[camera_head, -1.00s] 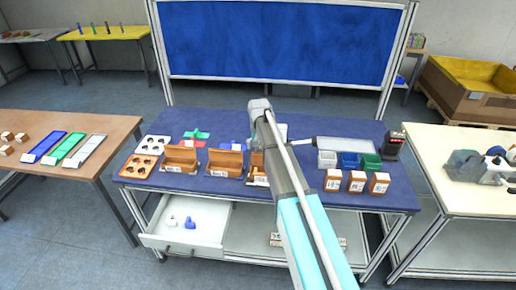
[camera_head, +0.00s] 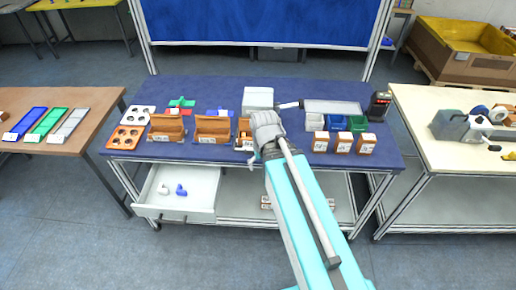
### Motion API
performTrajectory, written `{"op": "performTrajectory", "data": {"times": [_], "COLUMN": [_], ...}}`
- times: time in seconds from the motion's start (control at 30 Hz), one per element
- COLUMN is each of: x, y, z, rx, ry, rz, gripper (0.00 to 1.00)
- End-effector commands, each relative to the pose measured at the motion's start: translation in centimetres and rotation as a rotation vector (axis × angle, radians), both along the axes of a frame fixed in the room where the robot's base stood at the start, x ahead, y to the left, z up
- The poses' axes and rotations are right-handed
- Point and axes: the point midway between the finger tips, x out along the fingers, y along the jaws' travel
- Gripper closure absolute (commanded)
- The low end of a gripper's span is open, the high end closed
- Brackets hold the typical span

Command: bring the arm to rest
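My arm (camera_head: 300,205) reaches up from the bottom right of the head view, with a cyan link and a thin grey tube along it. Its grey joint end (camera_head: 266,128) shows over the front middle of the blue-topped table (camera_head: 225,92). I cannot make out gripper fingers; my gripper seems hidden behind the arm or out of view. No held object shows. The joint end covers part of a small brown box (camera_head: 245,127) on the table.
Brown bins (camera_head: 213,129), a white box (camera_head: 258,98), a grey panel (camera_head: 333,107), small trays (camera_head: 336,122) and labelled boxes (camera_head: 343,143) crowd the table. An open drawer (camera_head: 178,191) juts below. Side tables stand left (camera_head: 85,98) and right (camera_head: 422,108); floor at lower left is clear.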

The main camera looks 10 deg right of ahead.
Motion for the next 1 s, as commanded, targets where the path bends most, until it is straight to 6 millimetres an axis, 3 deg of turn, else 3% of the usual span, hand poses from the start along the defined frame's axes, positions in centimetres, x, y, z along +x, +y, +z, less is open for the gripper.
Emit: {"op": "performTrajectory", "data": {"times": [0.1, 0.47, 0.8, 1.0], "x": [-0.8, -0.7, -0.7, -0.7], "y": [0.0, 0.0, 0.0, 0.0], "z": [0.0, -0.2, -3.6, -4.7], "rx": [0.0, 0.0, 0.0, 0.0], "ry": [0.0, 0.0, 0.0, 0.0], "rz": [0.009, 0.009, 0.009, 0.009], "gripper": [0.0, 0.0, 0.0, 0.0]}}
